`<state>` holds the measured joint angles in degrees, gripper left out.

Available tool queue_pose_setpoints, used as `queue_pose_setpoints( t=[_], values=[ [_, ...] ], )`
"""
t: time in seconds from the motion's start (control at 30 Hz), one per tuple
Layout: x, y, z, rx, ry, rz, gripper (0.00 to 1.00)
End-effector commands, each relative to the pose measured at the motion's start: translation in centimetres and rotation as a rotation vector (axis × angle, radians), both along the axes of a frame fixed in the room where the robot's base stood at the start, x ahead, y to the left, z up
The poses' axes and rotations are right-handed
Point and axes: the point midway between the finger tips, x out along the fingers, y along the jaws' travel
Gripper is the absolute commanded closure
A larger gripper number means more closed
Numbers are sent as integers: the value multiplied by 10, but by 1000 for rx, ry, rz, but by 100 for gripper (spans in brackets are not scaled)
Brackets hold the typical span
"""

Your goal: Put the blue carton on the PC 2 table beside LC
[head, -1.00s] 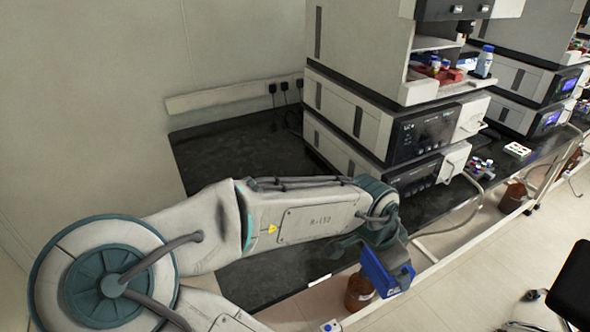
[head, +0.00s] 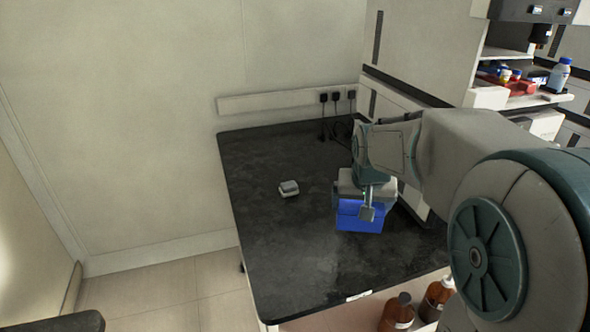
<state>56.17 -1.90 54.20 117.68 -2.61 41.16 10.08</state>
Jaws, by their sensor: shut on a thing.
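The blue carton (head: 349,217) is in my gripper (head: 367,212), over the right part of the black table (head: 270,262). A grey finger lies across the carton's near face. My gripper is shut on the carton. I cannot tell whether the carton's underside touches the table top. The stacked LC instrument (head: 420,52) stands at the right, partly hidden behind my arm.
Brown bottles (head: 397,312) stand below the table's front edge. Sockets with black plugs (head: 336,96) are on the back wall. The table's left and front parts are clear.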

Motion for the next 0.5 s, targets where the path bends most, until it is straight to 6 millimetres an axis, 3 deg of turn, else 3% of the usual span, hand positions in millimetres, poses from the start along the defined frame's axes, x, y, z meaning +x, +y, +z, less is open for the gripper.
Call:
queue_pose_setpoints(
  t=[0.23,0.5],
  values=[
    [55,55,-32,6,2,299,35],
    [81,88,-54,0,1,448,35]
  ],
)
